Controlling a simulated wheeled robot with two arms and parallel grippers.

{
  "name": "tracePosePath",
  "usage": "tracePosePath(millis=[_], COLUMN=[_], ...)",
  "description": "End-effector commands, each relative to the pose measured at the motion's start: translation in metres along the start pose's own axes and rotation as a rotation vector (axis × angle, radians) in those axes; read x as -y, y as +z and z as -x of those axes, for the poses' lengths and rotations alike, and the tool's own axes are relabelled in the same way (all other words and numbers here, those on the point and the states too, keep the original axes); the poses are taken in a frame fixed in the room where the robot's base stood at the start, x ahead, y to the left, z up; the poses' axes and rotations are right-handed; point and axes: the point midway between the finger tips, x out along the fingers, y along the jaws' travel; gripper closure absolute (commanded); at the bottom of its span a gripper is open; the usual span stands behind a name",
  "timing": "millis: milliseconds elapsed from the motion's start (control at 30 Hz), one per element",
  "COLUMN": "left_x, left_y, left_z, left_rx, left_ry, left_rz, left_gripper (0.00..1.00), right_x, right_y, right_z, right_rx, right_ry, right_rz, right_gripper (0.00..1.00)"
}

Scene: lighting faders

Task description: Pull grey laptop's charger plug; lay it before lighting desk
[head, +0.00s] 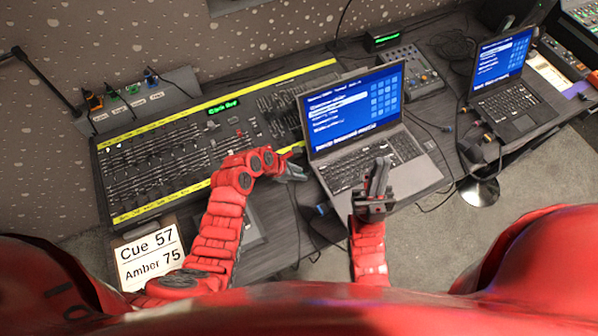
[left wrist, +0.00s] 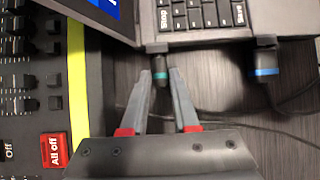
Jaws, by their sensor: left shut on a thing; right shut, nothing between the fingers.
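The grey laptop (head: 415,185) stands open on the table, right of the lighting desk (head: 205,190) with its yellow-edged fader panel. My left gripper (head: 297,172) is at the laptop's left side. In the left wrist view its fingers (left wrist: 161,78) are shut on a dark plug with a teal band (left wrist: 160,68), which sits at the laptop's edge. A second dark plug with a blue band (left wrist: 265,68) is at the same edge, apart from the fingers. I cannot tell from the plugs which is the charger. My right gripper (head: 380,178) is shut and empty over the laptop's keyboard.
A black laptop (head: 505,100) and a small mixer (head: 408,70) stand further right and back. Cables run across the table. A card reading Cue 57, Amber 75 (head: 150,256) lies at the front left. Bare table shows between the desk and grey laptop.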

Motion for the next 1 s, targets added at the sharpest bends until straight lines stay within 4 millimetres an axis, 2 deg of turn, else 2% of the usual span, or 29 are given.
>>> tracePosePath(millis=[1000], left_x=[0.000], left_y=[-0.037], left_z=[0.026], left_rx=[0.001], left_ry=[0.001], left_rz=[0.000], left_gripper=[1.00], right_x=[-0.001], right_y=[-0.003], right_z=[-0.020], right_rx=[0.000], right_ry=[0.000], right_rz=[0.000], right_gripper=[1.00])
